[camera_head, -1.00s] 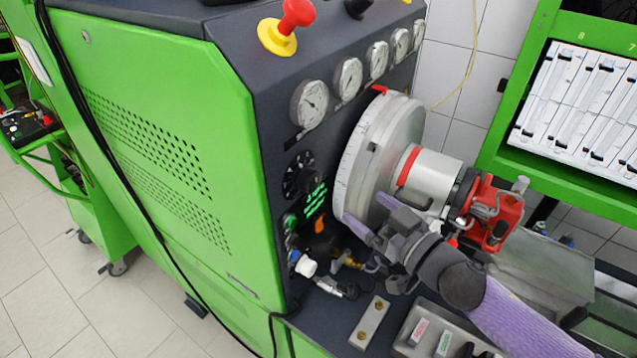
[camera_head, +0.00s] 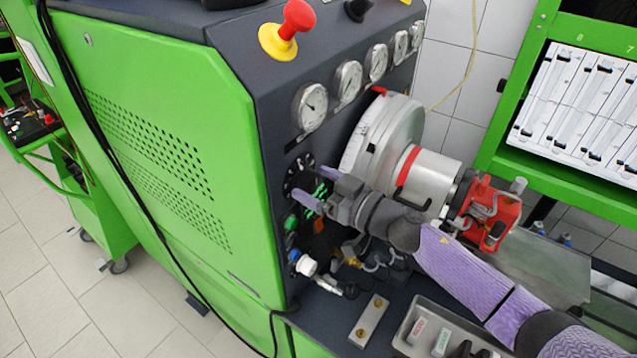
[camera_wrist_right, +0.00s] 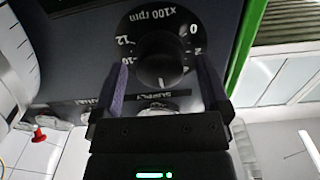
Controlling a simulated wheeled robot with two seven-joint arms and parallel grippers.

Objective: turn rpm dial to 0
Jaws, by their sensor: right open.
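The rpm dial (camera_head: 298,174) is on the dark front panel of the green test bench, below the gauges, partly covered by my right gripper in the head view. In the right wrist view its black knob (camera_wrist_right: 160,55) sits inside a scale marked x100 rpm, with a white mark at the knob's lower edge, away from the 0 at upper right. My right gripper (camera_head: 312,183) is open at the dial. In the wrist view its fingers (camera_wrist_right: 162,66) are on either side of the knob, with a visible gap at each side. My left gripper is not in view.
Round gauges (camera_head: 310,106) line the panel above. A large silver drum (camera_head: 385,135) with a red clamp (camera_head: 490,215) stands right of the dial, close to my arm. Green and blue knobs and fittings (camera_head: 306,265) sit below. A red emergency button (camera_head: 297,18) is on top.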

